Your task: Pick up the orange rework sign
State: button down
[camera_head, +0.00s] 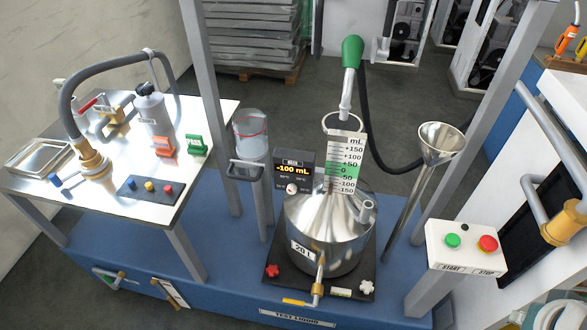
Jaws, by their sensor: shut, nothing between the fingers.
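The orange rework sign (164,146) stands upright on the white-topped table at the left. Its lettering is too small to read. A green PASS sign (197,145) stands just to its right, with a small gap between them. My gripper does not show in this view, so I cannot see where it is relative to the sign.
The table (215,118) also bears a grey cylinder (152,112) behind the sign, a brass nozzle on a hose (92,160) to the left, and a button panel (152,189) in front. A frame post (211,100) rises right of the table.

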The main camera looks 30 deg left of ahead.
aim_at(163, 145)
jog(key=k+u, duration=0.15)
jog(key=u, duration=2.1)
jog(key=i+j+z, duration=0.15)
jog(key=z, duration=0.3)
jog(key=i+j+z, duration=0.1)
jog(key=z, duration=0.4)
jog(key=i+j+z, duration=0.2)
jog(key=j, duration=0.45)
jog(key=i+j+z, duration=0.15)
jog(key=j, duration=0.5)
jog(key=j+z, duration=0.2)
jog(key=j, duration=1)
jog(key=i+j, duration=0.15)
jog(key=j, duration=0.35)
